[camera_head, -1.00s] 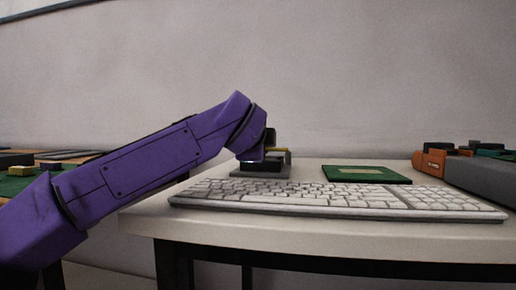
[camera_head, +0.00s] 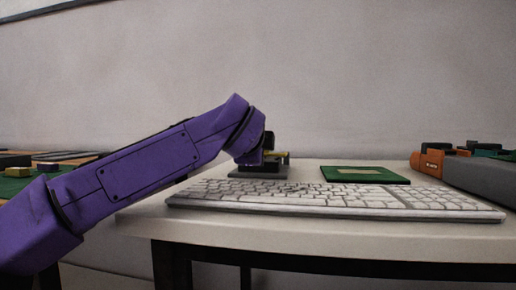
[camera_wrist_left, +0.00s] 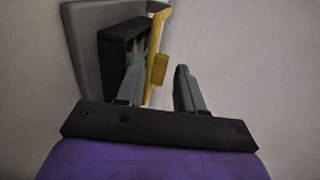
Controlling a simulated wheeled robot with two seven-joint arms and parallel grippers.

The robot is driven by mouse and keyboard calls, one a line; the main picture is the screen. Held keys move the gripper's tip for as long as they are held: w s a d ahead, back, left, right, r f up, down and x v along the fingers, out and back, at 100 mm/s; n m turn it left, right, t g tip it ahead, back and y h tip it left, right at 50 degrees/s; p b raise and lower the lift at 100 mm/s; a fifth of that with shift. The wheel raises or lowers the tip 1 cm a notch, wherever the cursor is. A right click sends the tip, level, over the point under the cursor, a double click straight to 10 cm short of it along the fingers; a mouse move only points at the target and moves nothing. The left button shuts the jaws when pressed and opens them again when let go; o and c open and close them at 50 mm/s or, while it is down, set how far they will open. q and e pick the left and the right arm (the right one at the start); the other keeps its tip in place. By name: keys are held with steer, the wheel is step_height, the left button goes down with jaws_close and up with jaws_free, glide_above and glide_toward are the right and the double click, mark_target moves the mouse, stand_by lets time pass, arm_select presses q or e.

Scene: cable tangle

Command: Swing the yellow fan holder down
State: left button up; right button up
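The yellow fan holder (camera_head: 284,154) shows in small part in the head view, on a dark grey device (camera_head: 258,172) at the back left of the table. In the left wrist view the holder (camera_wrist_left: 158,30) is a thin yellow bar with a small tab, beside a black box (camera_wrist_left: 122,48) on a grey base (camera_wrist_left: 86,35). My left gripper (camera_wrist_left: 160,72) is open. Its fingers stand either side of the yellow bar's lower part and tab; I cannot tell whether they touch it. In the head view my purple arm hides part of the device. My right gripper is not in view.
A white keyboard (camera_head: 330,200) lies along the front of the table (camera_head: 300,232). A green board (camera_head: 340,175) lies behind it. A grey bin (camera_head: 480,178) with orange and dark parts stands at the right. Another surface with green items (camera_head: 14,187) is at the far left.

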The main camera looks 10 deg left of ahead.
arm_select(q)
steer(key=p+v, duration=0.1)
steer(key=v, duration=0.9)
steer(key=shift+s+r, duration=0.1)
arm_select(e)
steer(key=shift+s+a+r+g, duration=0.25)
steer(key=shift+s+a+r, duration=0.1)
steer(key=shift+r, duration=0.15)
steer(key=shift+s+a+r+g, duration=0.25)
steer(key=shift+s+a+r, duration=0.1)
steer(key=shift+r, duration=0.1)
arm_select(q)
steer(key=shift+r, duration=0.1)
